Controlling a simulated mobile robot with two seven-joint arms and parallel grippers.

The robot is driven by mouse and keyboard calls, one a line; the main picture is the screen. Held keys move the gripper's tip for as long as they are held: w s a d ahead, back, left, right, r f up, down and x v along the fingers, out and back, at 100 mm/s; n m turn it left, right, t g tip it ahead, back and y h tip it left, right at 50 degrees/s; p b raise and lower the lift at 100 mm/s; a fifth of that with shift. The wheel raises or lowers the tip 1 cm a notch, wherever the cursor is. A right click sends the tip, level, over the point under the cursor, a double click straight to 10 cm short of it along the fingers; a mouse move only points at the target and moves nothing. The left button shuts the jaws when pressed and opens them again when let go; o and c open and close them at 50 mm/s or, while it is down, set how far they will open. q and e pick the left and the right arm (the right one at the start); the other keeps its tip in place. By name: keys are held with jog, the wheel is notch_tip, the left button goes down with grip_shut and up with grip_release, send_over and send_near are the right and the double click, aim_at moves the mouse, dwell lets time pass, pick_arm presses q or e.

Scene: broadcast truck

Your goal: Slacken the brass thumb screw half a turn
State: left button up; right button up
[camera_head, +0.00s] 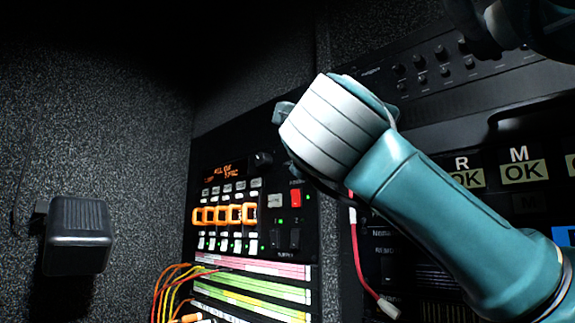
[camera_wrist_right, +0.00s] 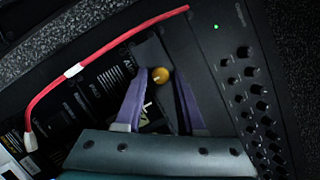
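The brass thumb screw (camera_wrist_right: 161,75) shows in the right wrist view as a small round gold knob on the dark rack panel. My right gripper (camera_wrist_right: 162,84) is open, with one finger to each side of the knob and a gap visible on both sides. Whether the fingertips reach as deep as the knob I cannot tell. In the head view the right forearm and white wrist come in from the right and hide the screw and most of the gripper. My left gripper is not in view.
A red cable (camera_wrist_right: 110,44) with white sleeves runs close to the gripper, and it hangs below the wrist in the head view. Rows of black knobs (camera_wrist_right: 256,89) lie at right. A lit control panel (camera_head: 228,205) and coloured cables (camera_head: 172,287) are left of the arm.

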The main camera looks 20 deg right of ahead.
grip_shut()
jog(key=shift+n, duration=0.3)
jog(key=shift+w+a+r+n+g+y, duration=0.15)
jog(key=shift+n+g, duration=1.6)
jog(key=shift+n, duration=2.6)
jog(key=shift+w+a+r+n+g+y, duration=0.1)
jog(key=shift+w+r+n+g+y, duration=0.15)
jog(key=shift+n+g, duration=2.8)
jog(key=shift+w+a+r+n+g+y, duration=0.2)
jog(key=shift+n+g, duration=0.3)
jog(key=shift+n, duration=5.1)
jog(key=shift+d, duration=0.15)
